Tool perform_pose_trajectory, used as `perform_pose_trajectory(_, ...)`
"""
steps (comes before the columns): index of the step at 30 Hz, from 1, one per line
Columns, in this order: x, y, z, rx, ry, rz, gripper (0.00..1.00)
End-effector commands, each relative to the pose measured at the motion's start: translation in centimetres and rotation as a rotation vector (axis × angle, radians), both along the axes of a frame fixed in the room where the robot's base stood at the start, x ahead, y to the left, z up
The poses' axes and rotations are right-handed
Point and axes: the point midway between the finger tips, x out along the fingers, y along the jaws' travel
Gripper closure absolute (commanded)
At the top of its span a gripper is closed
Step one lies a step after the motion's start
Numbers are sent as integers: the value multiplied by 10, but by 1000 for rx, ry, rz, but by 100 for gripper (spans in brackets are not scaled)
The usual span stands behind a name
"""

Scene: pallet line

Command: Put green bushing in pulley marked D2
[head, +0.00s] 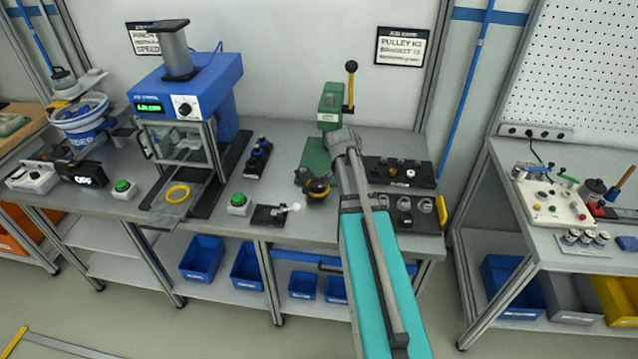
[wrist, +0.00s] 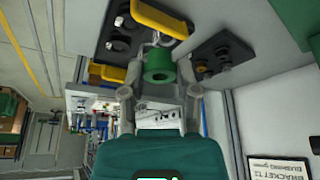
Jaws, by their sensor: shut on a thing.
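My gripper (wrist: 159,88) is shut on a green bushing (wrist: 158,72), a flanged sleeve with a dark bore, in the wrist view. In that view a dark tray with yellow handles (wrist: 160,20) lies beyond the bushing. Dark round pulleys (wrist: 118,43) sit in it. The bushing overlaps the tray's edge in the picture; I cannot tell the gap. In the head view the same tray (head: 418,226) is at the bench's right front, with several pulleys (head: 405,203), partly behind my arm. No D2 mark is readable.
A black rack (head: 425,177) with small parts stands behind the tray; it shows also in the wrist view (wrist: 232,70). A green press (head: 316,155) with a lever stands left of my arm. A blue press (head: 190,90) stands farther left.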

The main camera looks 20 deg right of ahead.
Motion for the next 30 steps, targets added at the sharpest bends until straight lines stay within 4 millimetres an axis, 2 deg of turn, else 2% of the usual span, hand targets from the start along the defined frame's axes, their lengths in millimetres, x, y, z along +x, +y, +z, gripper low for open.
perform_pose_trajectory(8, 0, 3, 2, 1, 0, 36, 79)
perform_pose_trajectory(13, 5, 15, 6, 1, -1, 153, 79)
perform_pose_trajectory(30, 33, 93, 28, 3, -2, 899, 79)
